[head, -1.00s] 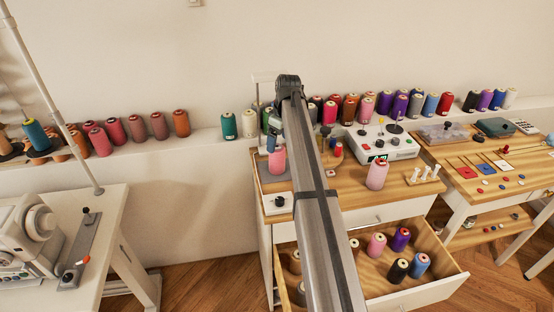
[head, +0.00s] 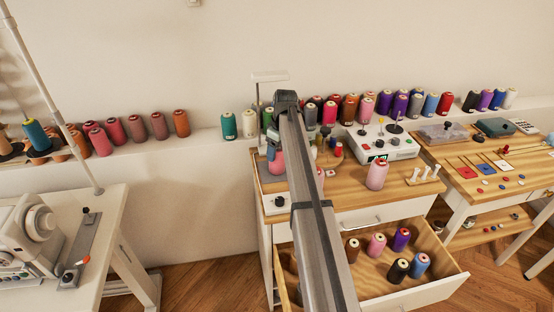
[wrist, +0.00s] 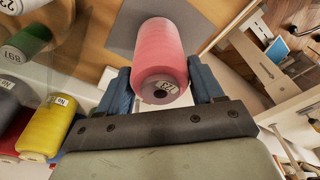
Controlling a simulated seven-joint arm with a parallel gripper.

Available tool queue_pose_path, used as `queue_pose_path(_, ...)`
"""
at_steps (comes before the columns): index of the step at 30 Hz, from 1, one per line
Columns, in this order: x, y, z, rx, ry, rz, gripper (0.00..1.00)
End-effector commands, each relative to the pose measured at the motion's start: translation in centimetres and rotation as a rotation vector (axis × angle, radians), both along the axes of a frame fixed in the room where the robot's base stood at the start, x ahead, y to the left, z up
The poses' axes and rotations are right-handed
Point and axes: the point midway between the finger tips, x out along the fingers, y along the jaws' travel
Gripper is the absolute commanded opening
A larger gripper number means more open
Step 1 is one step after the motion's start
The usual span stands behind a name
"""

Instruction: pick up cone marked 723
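A pink thread cone (wrist: 160,55) fills the middle of the wrist view, its pale end label reading 723, turned in the picture. It stands on a grey pad on the wooden table and shows partly in the head view (head: 277,163), beside my arm. My gripper (wrist: 160,80) has one blue finger on each side of the cone's top. The fingers look spread, and I cannot tell whether either touches the cone. In the head view the gripper (head: 271,146) is just above the cone, partly behind the arm.
Another pink cone (head: 377,175) stands near a white winder box (head: 383,143) on the table. An open drawer (head: 420,290) holds several cones. A yellow cone (wrist: 47,127), a grey cone (wrist: 14,102) and a green cone (wrist: 28,40) stand left of the gripper in the wrist view.

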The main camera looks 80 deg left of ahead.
Motion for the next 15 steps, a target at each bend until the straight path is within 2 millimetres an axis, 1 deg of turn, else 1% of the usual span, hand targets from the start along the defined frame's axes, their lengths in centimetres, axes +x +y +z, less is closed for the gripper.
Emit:
queue_pose_path(1, 0.0, 0.0, 0.01, 0.0, 0.0, 0.0, 0.61)
queue_pose_path(12, 0.0, 0.0, 0.01, 0.0, 0.0, 0.0, 0.26)
queue_pose_path(13, 0.0, 0.0, 0.03, 0.0, 0.0, 0.0, 0.26)
queue_pose_path(14, 0.0, 0.0, 0.03, 0.0, 0.0, 0.0, 0.2)
queue_pose_path(15, 0.0, 0.0, 0.03, 0.0, 0.0, 0.0, 0.2)
